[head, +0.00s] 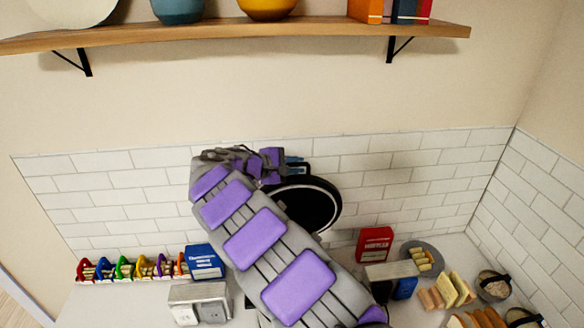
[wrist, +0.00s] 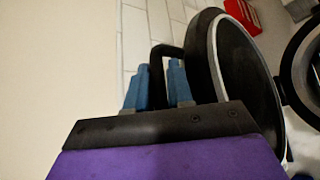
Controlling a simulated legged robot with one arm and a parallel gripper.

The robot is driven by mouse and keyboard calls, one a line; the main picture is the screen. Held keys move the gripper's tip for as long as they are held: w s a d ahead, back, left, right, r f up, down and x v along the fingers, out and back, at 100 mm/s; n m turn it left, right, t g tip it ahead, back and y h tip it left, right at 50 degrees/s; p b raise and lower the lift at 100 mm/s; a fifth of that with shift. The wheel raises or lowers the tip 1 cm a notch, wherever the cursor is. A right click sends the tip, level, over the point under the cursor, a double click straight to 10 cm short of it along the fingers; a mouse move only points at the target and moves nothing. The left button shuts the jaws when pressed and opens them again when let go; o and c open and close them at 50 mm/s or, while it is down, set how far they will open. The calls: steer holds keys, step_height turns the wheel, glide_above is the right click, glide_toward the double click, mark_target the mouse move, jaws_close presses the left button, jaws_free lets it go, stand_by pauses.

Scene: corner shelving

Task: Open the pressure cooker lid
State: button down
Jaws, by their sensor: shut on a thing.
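The pressure cooker lid (head: 305,204) is a dark round disc with a paler rim, standing steeply tilted in front of the tiled wall. In the wrist view the lid (wrist: 245,75) shows its dark inner face, with a black handle (wrist: 163,52) on its outer side. My gripper (head: 294,165) is at the lid's upper edge; in the wrist view its blue fingers (wrist: 157,88) stand either side of the handle, shut on it. A dark ring (wrist: 288,80) at the right may be the cooker pot's rim. My arm hides the pot in the head view.
A wooden shelf (head: 300,37) with bowls and books hangs above. On the counter stand a colourful rack (head: 130,268), a blue box (head: 204,262), a metal toaster (head: 200,304), a red box (head: 374,245), a grey plate (head: 432,262) and several bread slices.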

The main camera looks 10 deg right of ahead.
steer(key=shift+w+a+f, duration=0.1)
steer(key=shift+f, duration=0.05)
steer(key=c, duration=1.1)
jaws_free()
steer(key=shift+w, duration=0.1)
steer(key=shift+a, duration=0.1)
steer(key=b+v, duration=0.2)
steer(key=v, duration=1.5)
steer(key=shift+a+f, duration=0.1)
steer(key=shift+a, duration=0.1)
steer(key=shift+d, duration=0.1)
